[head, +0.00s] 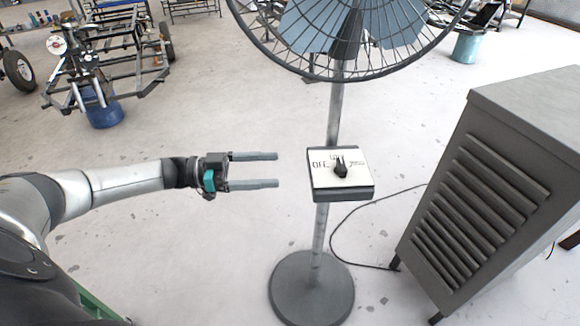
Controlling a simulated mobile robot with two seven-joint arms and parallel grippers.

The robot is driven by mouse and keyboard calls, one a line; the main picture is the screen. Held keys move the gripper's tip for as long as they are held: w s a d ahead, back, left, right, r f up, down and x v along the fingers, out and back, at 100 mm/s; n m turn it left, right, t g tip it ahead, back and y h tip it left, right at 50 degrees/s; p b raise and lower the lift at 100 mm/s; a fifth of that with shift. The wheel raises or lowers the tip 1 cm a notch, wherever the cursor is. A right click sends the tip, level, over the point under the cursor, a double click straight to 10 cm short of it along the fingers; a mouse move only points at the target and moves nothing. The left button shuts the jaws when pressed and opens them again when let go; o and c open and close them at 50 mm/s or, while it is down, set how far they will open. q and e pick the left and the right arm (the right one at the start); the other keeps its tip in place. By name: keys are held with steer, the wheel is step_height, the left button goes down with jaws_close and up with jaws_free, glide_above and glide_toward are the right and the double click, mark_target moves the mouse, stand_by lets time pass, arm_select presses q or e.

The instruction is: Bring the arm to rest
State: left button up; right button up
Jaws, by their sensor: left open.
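My left arm comes in from the left, stretched across the lower left of the head view. My left gripper (277,169) is open, its two grey fingers pointing right with nothing between them. It is apart from the control box (319,194) on the fan's pole, with a small gap to the box's left side. The box has a white face marked OFF and a black knob (341,167); the other marks are too small to read surely. My right gripper is not in the view.
A pedestal fan (336,110) stands on a round base (311,290) at the middle. A grey louvred cabinet (500,180) stands at the right, and a cable (345,257) lies between them. A metal frame cart (130,65) is at the back left.

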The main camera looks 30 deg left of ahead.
arm_select(q)
steer(key=shift+s+a, duration=0.35)
steer(key=shift+a, duration=0.25)
steer(key=shift+f, duration=0.1)
